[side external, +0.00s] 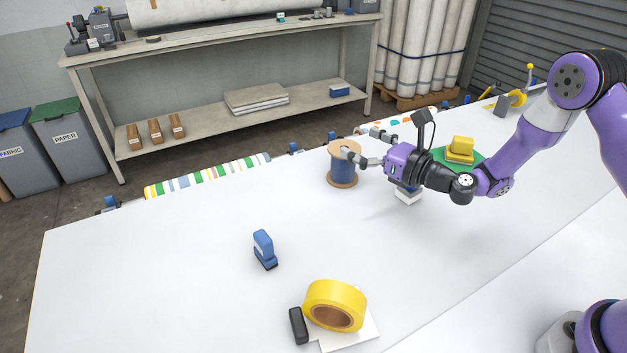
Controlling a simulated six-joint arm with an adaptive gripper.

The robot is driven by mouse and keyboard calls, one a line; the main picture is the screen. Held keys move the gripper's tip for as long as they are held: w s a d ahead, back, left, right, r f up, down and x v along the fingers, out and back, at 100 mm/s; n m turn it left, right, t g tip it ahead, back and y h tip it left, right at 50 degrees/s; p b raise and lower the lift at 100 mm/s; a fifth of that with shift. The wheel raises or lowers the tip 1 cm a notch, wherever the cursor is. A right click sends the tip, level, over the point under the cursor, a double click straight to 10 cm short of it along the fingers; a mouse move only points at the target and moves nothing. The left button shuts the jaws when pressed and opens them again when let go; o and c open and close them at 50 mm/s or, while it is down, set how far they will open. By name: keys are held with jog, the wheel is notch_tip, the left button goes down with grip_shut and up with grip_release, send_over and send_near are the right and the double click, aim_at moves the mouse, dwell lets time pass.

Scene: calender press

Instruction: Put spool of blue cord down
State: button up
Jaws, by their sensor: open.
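The spool of blue cord (342,170) stands upright on the white table, near its far edge, with tan flanges at top and bottom. My gripper (357,143) is open at the spool's right side, its fingers pointing left. The nearer finger overlaps the spool's upper part in the picture. The farther finger shows behind and to the right of the spool's top. I cannot tell whether either finger touches the spool.
A yellow tape roll (335,304) lies near the front beside a black block (298,325). A yellow object (460,149) sits on a green mat behind my arm. The table's left part is clear.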

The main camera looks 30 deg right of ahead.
jog(key=shift+r, duration=2)
